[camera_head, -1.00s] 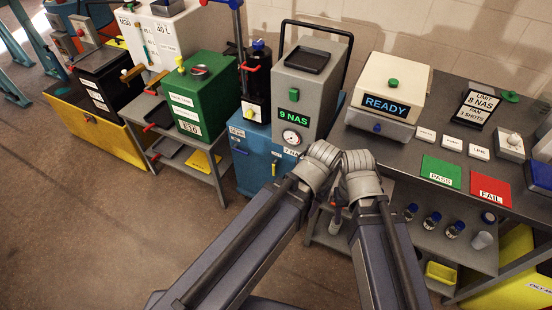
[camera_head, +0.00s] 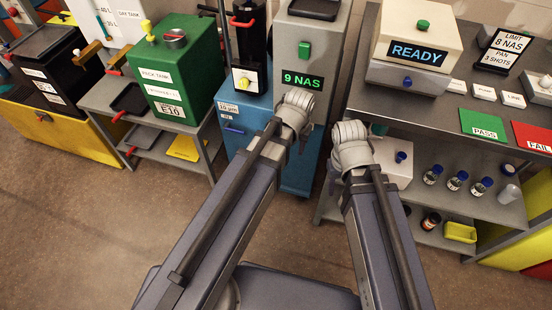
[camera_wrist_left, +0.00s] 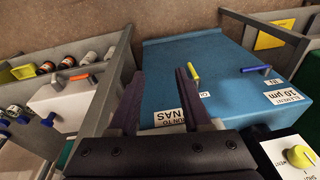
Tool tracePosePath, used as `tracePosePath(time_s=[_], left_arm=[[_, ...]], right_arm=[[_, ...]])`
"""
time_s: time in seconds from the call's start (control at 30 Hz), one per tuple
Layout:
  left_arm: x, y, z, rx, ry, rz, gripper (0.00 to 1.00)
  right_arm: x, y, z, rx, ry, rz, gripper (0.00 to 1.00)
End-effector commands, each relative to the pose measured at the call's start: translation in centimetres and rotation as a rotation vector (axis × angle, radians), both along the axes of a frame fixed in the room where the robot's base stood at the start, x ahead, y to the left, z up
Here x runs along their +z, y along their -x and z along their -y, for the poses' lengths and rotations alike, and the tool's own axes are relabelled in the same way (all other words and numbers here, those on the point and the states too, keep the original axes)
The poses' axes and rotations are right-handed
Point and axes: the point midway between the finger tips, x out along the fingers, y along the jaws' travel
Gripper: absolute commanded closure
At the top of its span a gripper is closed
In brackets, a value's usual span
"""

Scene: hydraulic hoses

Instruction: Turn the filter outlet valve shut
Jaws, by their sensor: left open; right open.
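The filter unit is a black column (camera_head: 251,62) on the blue cabinet (camera_head: 301,167), with a yellow knob (camera_head: 243,84) on its front and a red handle (camera_head: 243,22) above. The wrist view shows the yellow knob (camera_wrist_left: 300,156) at lower right. The blue cabinet's face (camera_wrist_left: 215,105) carries a yellow lever (camera_wrist_left: 194,70) and a blue lever (camera_wrist_left: 255,69). My left gripper (camera_wrist_left: 160,72) is open and empty, before the cabinet face. My right gripper (camera_head: 334,180) is open by the bench; its fingers are mostly hidden.
The grey unit reading 9 NAS (camera_head: 301,82) stands on the blue cabinet. The green tank (camera_head: 175,80) is on a grey cart at left. The bench (camera_head: 430,108) at right has the READY unit (camera_head: 416,54) on top and bottles below. The floor (camera_head: 80,210) at left front is clear.

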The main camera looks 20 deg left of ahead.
Motion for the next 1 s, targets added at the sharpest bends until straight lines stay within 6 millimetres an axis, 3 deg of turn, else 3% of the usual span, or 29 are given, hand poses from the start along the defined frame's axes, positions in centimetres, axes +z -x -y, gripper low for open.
tracePosePath(time_s=[0.03, 0.1, 0.3, 0.4, 0.6, 1.0], left_arm=[[-3.8, -1.8, -0.9, 0.032, 0.008, 0.027, 0.52], [-6.2, -3.8, -2.1, 0.072, 0.018, 0.065, 0.52], [-11.5, -8.4, -5.6, 0.173, 0.044, 0.162, 0.52], [-13.2, -10.0, -7.0, 0.208, 0.051, 0.198, 0.52], [-14.7, -11.6, -8.6, 0.25, 0.06, 0.239, 0.52], [-15.3, -12.1, -9.0, 0.257, 0.062, 0.247, 0.52]], right_arm=[[-3.9, 0.0, 0.0, 0.0, 0.0, 0.0, 0.5], [-6.4, 0.0, 0.0, 0.0, 0.001, 0.0, 0.5], [-12.3, 0.0, 0.0, 0.001, 0.001, 0.0, 0.5], [-14.2, 0.0, 0.0, 0.001, 0.001, 0.0, 0.5], [-16.1, 0.0, 0.0, 0.001, 0.002, 0.001, 0.5], [-16.7, 0.0, 0.0, 0.001, 0.002, 0.001, 0.5]])
